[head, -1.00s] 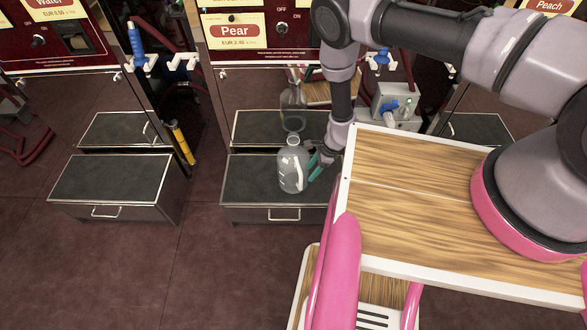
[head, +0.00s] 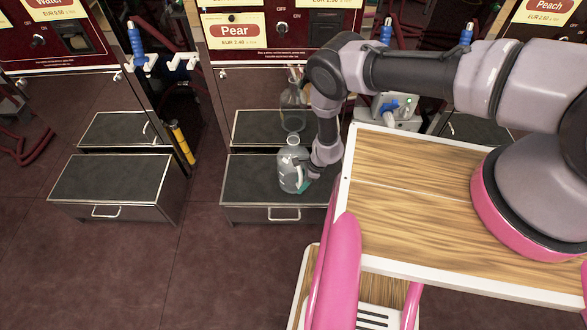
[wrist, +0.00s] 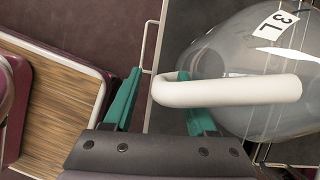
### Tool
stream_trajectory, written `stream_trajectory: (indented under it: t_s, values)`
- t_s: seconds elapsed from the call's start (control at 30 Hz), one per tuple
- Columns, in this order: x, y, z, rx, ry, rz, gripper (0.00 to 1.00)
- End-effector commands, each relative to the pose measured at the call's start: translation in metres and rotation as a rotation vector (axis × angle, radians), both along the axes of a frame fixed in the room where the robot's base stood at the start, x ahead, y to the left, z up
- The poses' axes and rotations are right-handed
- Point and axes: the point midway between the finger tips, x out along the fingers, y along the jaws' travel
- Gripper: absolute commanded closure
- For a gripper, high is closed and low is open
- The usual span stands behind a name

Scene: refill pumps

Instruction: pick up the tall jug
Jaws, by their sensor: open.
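The tall jug (head: 290,168) is clear, with a narrow neck and a white handle, and stands upright on the dark top of the drawer step below the Pear pump. In the wrist view the jug (wrist: 265,65) carries a "3 L" label, and its white handle (wrist: 230,91) reaches in from the right. My gripper (wrist: 160,100) has teal fingers, is open, and has the rounded end of the handle between or just in front of its fingertips. In the head view my gripper (head: 303,187) is at the jug's right side, partly hidden by my wrist.
The drawer step (head: 250,190) under the jug has a free top to the left. Another drawer step (head: 110,180) stands at left, with a yellow cylinder (head: 182,143) between. My wooden-topped base is close on the right. Pump cabinets (head: 270,40) rise behind.

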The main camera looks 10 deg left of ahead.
Motion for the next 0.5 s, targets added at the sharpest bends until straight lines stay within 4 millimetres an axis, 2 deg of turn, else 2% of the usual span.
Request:
stream_trajectory:
  t_s: [0.03,0.17,0.2,0.5]
  values:
    - [0.0001,0.0,0.0002,0.0,0.0,0.0,0.43]
    - [0.0001,-0.0001,0.0003,0.0,0.0,0.0,0.93]
    - [0.0001,-0.0001,0.0003,0.0,0.0,0.0,1.0]
    - [0.0002,-0.0001,0.0005,0.0,0.0,0.0,1.0]
